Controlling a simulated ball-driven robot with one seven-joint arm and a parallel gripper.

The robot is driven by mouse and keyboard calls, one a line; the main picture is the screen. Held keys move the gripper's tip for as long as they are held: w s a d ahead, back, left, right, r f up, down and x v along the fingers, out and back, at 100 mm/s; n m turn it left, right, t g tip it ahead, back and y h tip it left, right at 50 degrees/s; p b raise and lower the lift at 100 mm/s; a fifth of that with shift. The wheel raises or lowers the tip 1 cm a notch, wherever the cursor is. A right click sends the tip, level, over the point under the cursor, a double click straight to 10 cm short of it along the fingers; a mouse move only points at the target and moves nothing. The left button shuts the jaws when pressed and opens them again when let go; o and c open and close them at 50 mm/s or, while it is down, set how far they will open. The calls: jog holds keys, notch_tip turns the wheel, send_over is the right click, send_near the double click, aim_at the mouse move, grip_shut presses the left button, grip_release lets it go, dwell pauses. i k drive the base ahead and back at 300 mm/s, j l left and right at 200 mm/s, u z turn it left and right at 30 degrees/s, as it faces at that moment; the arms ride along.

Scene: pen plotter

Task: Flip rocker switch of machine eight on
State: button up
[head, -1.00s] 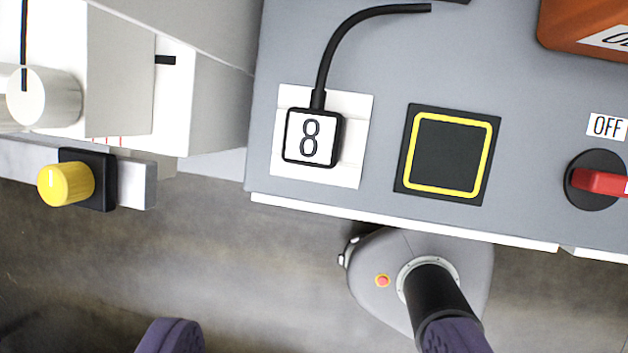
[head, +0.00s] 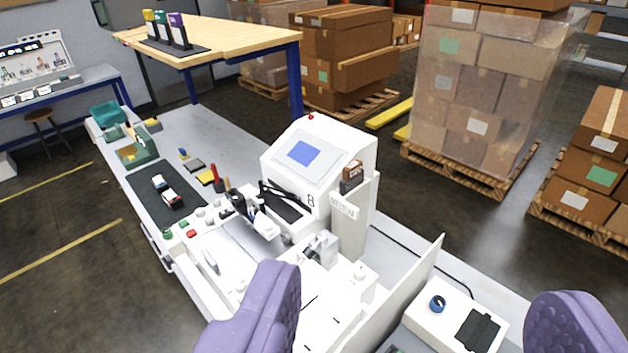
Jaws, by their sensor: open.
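My gripper (head: 415,288) is open and empty, its two purple fingers wide apart at the bottom of the view. Beyond the left finger stands a white machine (head: 345,140) with a blue screen (head: 305,152). Part of the machine's lower front is hidden behind the left finger.
A white box with a blue knob (head: 437,303) lies between the fingers, behind an upright pale panel (head: 405,290). A grey bench (head: 200,130) with a black mat (head: 150,195) runs left. A wooden table (head: 220,42) and pallets of cartons (head: 480,90) stand behind. Dark floor is open at left.

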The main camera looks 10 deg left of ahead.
aim_at(226, 211)
jog(key=i+j+z, duration=0.35)
jog(key=j, duration=1.65)
jog(key=j+z, duration=0.35)
jog(key=j, duration=1.65)
